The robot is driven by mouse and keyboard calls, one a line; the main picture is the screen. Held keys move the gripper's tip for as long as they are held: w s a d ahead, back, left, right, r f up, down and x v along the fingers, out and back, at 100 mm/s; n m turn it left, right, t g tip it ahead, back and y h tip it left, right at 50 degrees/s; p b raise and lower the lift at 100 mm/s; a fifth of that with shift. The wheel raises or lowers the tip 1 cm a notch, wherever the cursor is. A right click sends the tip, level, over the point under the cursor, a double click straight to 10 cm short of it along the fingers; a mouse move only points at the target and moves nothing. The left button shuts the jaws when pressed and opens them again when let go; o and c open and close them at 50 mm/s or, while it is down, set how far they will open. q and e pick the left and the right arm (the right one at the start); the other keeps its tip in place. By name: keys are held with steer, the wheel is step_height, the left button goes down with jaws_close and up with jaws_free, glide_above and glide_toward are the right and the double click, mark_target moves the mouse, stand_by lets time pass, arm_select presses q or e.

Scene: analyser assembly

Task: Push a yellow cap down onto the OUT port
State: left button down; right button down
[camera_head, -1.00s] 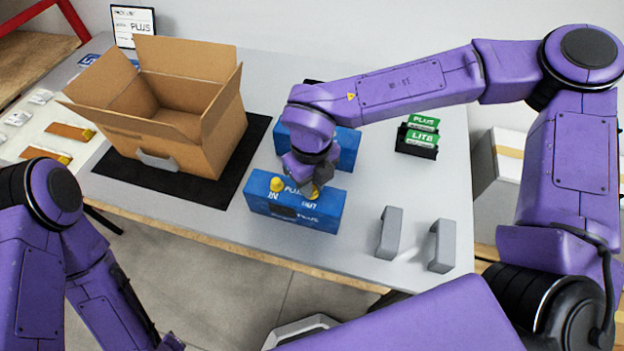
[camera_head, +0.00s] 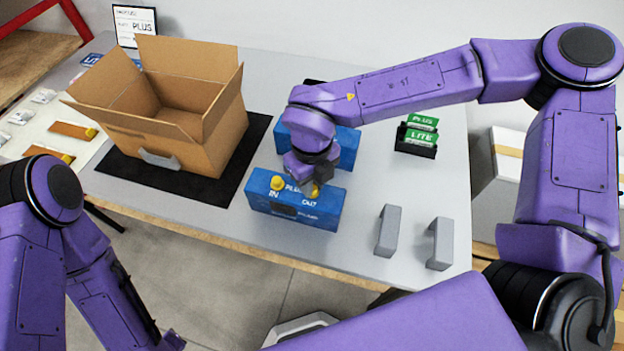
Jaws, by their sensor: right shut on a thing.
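A blue analyser box (camera_head: 290,211) marked IN and OUT stands near the front edge of the table. One yellow cap (camera_head: 277,183) sits on top at its IN side. My right gripper (camera_head: 315,187) points down at the top of the box, on the OUT side. It is shut on a second yellow cap (camera_head: 316,192), of which only a small part shows. The OUT port itself is hidden, so I cannot tell how the cap sits on it. My left arm is at the lower left; its gripper's fingers are not clearly seen.
A second blue box (camera_head: 346,150) stands behind. An open cardboard box (camera_head: 222,125) stands on a black mat (camera_head: 232,190) at left. Two grey brackets (camera_head: 389,230) stand front right. A black holder (camera_head: 416,149) with green cards is at back right. Bare table lies between.

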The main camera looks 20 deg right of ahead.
steer(key=shift+f, duration=0.3)
stand_by(0.8)
steer(key=c, duration=0.9)
jaws_free()
steer(key=shift+c, duration=0.2)
step_height(320, 180, up, 7)
steer(key=p, duration=0.7)
steer(key=shift+r, duration=0.1)
steer(key=shift+s, duration=0.1)
